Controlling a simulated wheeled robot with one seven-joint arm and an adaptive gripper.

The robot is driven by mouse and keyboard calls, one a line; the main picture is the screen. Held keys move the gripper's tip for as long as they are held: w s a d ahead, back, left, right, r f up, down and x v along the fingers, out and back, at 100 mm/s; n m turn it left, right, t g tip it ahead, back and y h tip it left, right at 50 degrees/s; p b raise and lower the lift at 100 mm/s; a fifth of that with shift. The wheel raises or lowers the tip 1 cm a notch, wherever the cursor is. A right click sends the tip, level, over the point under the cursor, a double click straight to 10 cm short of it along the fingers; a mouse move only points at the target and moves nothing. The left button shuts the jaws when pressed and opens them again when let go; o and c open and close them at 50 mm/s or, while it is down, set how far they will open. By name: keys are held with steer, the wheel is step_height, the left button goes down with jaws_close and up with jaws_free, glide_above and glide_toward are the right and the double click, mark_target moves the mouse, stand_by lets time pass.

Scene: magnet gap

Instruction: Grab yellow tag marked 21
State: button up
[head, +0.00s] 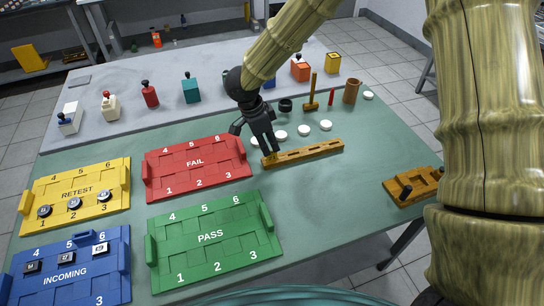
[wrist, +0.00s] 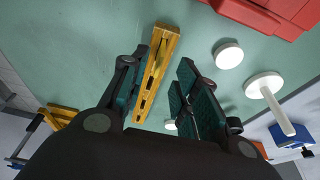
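A wooden slotted rack (head: 310,152) lies on the green table mat, right of the red tray. It also shows in the wrist view (wrist: 146,104). A small yellow piece (wrist: 161,54) stands in its far-end slot in the wrist view. It looks like the yellow tag, but I cannot read a number on it. In the head view a yellow bit (head: 271,156) shows at the rack's left end, partly hidden by my gripper. My gripper (head: 258,142) is above that end. In the wrist view my gripper (wrist: 163,58) is open, with its fingers either side of the rack and nothing visibly held.
Red FAIL (head: 197,178), green PASS (head: 212,240), yellow RETEST (head: 75,205) and blue INCOMING (head: 70,285) trays stand left and front. Several white discs (head: 304,130) lie behind the rack. A wooden block with black pegs (head: 412,187) is at right. Mat in front of the rack is clear.

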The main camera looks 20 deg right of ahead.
mark_target(272, 151)
steer(key=shift+x, duration=2.25)
steer(key=shift+d, duration=0.1)
jaws_close()
